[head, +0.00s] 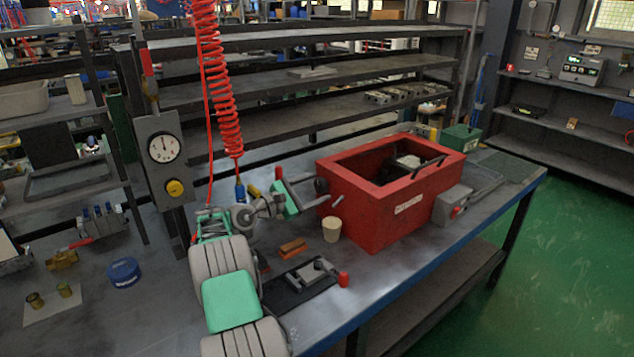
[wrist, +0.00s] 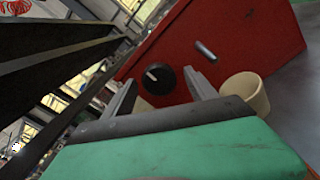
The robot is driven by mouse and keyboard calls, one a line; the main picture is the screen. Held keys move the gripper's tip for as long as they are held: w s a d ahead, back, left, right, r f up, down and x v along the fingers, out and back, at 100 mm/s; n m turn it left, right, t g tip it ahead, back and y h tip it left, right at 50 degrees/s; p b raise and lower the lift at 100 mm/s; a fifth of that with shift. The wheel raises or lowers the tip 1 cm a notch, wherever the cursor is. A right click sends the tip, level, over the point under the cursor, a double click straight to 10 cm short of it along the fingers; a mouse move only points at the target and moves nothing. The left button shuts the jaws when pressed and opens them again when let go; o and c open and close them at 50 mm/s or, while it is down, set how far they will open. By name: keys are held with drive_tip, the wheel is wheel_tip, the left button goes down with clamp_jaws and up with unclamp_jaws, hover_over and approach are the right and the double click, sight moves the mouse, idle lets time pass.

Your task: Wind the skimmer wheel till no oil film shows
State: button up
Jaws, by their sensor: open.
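The red open-topped tank (head: 385,222) stands on the bench, with a label on its front. On its left wall, a round black wheel or knob (wrist: 160,79) with a pale mark shows between my fingers in the wrist view; it also shows in the head view (head: 321,186). A short grey peg (wrist: 206,50) juts from the same wall. My gripper (head: 302,186) is open and faces this wall, its fingers either side of the black wheel in the wrist picture. I cannot tell if they touch it. The tank's inside is dark, and no oil film can be made out.
A cream cup (head: 331,229) stands close by the tank's left wall. A brown block (head: 292,248) and a clamp-like tool with a red knob (head: 318,270) lie in front. A gauge post (head: 163,150) and a hanging red coiled hose (head: 216,90) are at left.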

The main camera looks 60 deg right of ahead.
drive_tip(key=shift+s+d+r, duration=0.1)
drive_tip(key=shift+s+d, duration=0.05)
drive_tip(key=shift+d, duration=0.2)
drive_tip(key=c, duration=1.3)
